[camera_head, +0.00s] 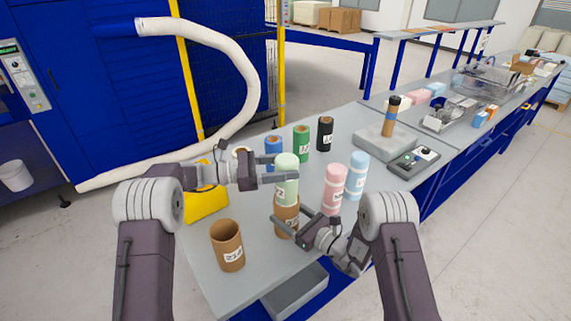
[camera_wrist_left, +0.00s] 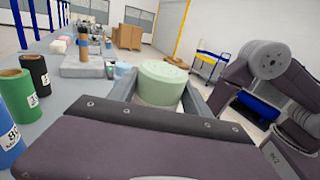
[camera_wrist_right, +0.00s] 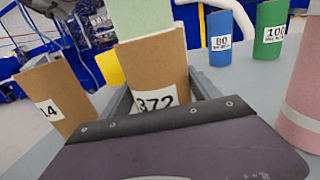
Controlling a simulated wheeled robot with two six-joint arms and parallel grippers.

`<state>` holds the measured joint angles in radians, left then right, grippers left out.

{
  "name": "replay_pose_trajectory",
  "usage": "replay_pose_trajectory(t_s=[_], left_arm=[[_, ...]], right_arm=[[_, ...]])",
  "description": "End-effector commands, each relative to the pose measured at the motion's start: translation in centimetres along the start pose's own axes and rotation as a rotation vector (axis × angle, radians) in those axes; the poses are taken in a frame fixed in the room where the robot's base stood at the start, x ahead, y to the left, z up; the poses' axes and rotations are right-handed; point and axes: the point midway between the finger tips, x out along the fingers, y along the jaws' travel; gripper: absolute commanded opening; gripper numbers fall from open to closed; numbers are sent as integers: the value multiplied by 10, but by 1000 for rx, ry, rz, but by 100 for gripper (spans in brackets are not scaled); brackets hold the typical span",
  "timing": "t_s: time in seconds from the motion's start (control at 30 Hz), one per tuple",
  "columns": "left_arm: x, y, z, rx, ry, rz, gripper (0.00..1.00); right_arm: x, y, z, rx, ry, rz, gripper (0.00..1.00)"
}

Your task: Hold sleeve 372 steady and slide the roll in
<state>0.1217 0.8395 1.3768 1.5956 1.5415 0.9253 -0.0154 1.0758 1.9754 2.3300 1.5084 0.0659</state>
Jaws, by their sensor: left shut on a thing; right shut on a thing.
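The brown cardboard sleeve 372 (camera_head: 286,214) stands upright on the table. My right gripper (camera_head: 287,226) is shut around it low down; its label reads 372 in the right wrist view (camera_wrist_right: 156,98). The pale green foam roll (camera_head: 286,166) is upright directly above the sleeve, its lower end at the sleeve's mouth. In the right wrist view the roll (camera_wrist_right: 140,18) meets the sleeve's top rim, and how deep it sits inside is hidden. My left gripper (camera_head: 284,179) is shut on the roll; its top shows between the fingers in the left wrist view (camera_wrist_left: 161,82).
Another brown sleeve (camera_head: 228,248) stands at the front left. Pink (camera_head: 334,190) and light blue (camera_head: 356,175) rolls stand to the right. Blue (camera_head: 273,147), green (camera_head: 301,144) and black (camera_head: 325,134) sleeves stand behind. A yellow object (camera_head: 206,205) lies left; a control box (camera_head: 413,161) sits right.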

Motion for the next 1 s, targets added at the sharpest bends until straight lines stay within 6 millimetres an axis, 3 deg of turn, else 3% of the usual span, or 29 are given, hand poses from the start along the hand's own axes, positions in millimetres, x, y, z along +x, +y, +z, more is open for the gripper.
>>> replay_pose_trajectory(t_s=[0.6, 1.0], left_arm=[[0, 0, -18, 0, 0, 0, 0], [0, 0, -19, 0, 0, 0, 0]], right_arm=[[0, 0, 0, 0, 0, 0, 27], [0, 0, 0, 0, 0, 0, 27]])
